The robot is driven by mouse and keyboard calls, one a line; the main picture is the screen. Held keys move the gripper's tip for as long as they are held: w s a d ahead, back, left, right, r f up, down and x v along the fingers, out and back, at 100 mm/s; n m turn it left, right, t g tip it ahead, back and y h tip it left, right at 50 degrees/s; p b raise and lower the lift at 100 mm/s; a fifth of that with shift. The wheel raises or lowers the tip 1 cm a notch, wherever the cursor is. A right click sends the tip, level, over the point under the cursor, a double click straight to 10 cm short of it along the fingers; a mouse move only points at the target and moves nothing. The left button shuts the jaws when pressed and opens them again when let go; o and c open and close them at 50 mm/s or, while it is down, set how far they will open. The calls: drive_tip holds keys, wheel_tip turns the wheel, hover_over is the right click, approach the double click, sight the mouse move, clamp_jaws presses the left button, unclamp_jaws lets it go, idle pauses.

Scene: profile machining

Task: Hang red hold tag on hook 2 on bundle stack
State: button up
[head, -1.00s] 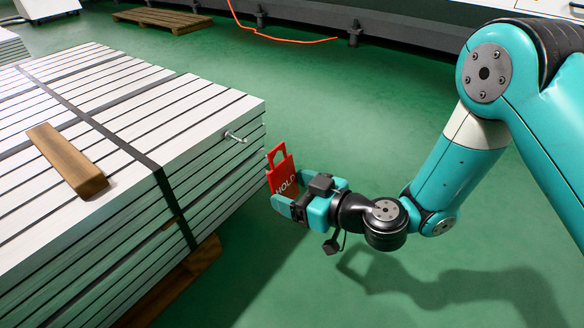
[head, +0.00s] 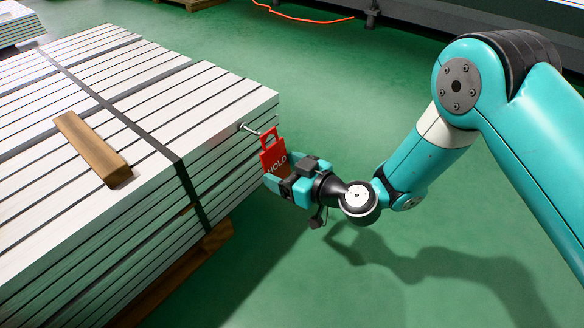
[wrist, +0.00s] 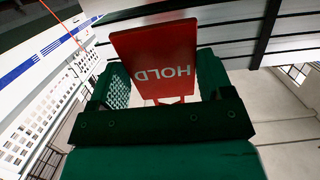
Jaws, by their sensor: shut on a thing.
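The red hold tag (head: 272,155) has a cut-out loop at its top and the word HOLD on its face. My gripper (head: 276,176) is shut on the tag's lower part and holds it roughly upright. The tag also shows in the wrist view (wrist: 155,58), between the fingers. A small metal hook (head: 251,130) sticks out from the end face of the bundle stack (head: 110,95), near its top right corner. The tag's loop is just right of and below the hook tip in the head view. I cannot tell whether they touch. No hook number is readable.
A wooden block (head: 92,148) lies on top of the stack, beside a dark strap (head: 120,122). The stack rests on a wooden pallet (head: 190,265). An orange cable (head: 305,17) lies on the green floor at the back. The floor right of the stack is clear.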

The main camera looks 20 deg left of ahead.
sight(278, 167)
drive_tip(key=shift+r+p+x, duration=0.15)
drive_tip(key=shift+p+x, duration=0.25)
drive_tip(key=shift+x, duration=0.4)
drive_tip(key=shift+r+p+x, duration=0.15)
drive_tip(key=shift+p+x, duration=0.2)
drive_tip(key=shift+x, duration=0.5)
drive_tip(key=shift+w+a+f+b, duration=0.3)
drive_tip(key=shift+a+f+b, duration=0.15)
drive_tip(key=shift+a+f, duration=0.25)
drive_tip(key=o, duration=0.9)
drive_tip(key=shift+c, duration=0.2)
